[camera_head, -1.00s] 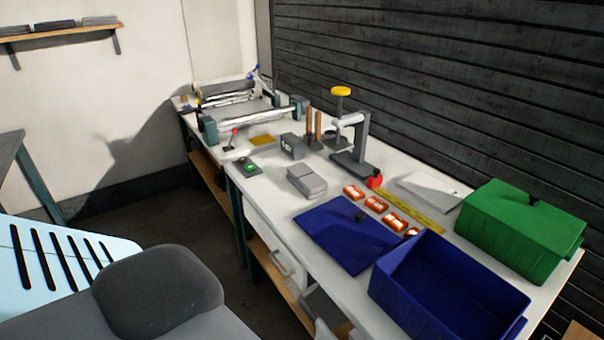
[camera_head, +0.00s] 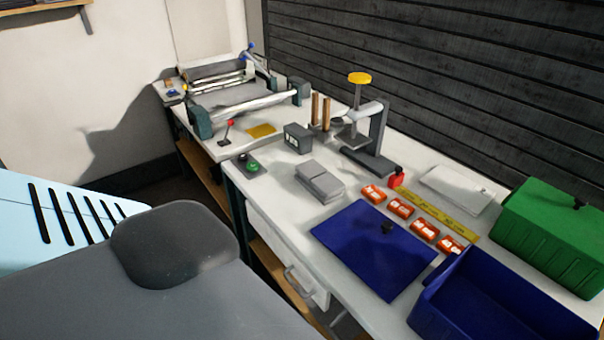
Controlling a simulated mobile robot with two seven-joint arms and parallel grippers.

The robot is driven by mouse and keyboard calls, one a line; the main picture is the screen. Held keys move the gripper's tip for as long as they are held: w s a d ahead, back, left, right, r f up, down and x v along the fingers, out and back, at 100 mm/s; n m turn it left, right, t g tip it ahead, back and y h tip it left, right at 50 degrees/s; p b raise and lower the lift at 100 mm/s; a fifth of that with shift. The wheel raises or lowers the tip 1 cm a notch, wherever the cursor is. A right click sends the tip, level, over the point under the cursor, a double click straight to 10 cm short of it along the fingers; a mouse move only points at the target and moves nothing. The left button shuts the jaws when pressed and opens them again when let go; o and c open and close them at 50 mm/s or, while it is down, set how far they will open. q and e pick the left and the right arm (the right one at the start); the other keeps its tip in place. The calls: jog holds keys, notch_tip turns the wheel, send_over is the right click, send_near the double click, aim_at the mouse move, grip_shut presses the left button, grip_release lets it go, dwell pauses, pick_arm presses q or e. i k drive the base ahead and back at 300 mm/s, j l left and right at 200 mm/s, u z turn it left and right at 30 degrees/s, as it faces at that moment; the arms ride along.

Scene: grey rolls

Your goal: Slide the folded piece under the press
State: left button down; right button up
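The press (camera_head: 379,130) stands on the table's far right side, with a yellow knob (camera_head: 358,78) on top and a flat plate (camera_head: 352,142) hanging above its dark base (camera_head: 368,164). A gap shows between plate and base. A grey piece (camera_head: 320,180), which looks folded, lies flat on the white tabletop in front of the press, apart from it. A flat white piece (camera_head: 457,188) lies to the right of the press; I cannot tell if it is folded. Neither of my grippers is in view.
A blue mat (camera_head: 370,250) with a small dark knob lies nearer. Several orange-red pieces (camera_head: 400,207) and a yellow ruler (camera_head: 440,213) lie beside it. A blue bin (camera_head: 500,305) and green box (camera_head: 550,235) fill the right. A roller machine (camera_head: 240,100) stands at the back.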

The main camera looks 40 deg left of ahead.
aim_at(325, 186)
jog(key=i+j, duration=0.1)
jog(key=j, duration=0.4)
jog(key=i+j, duration=0.1)
jog(key=j, duration=0.4)
jog(key=i+j, duration=0.1)
jog(key=j, duration=0.4)
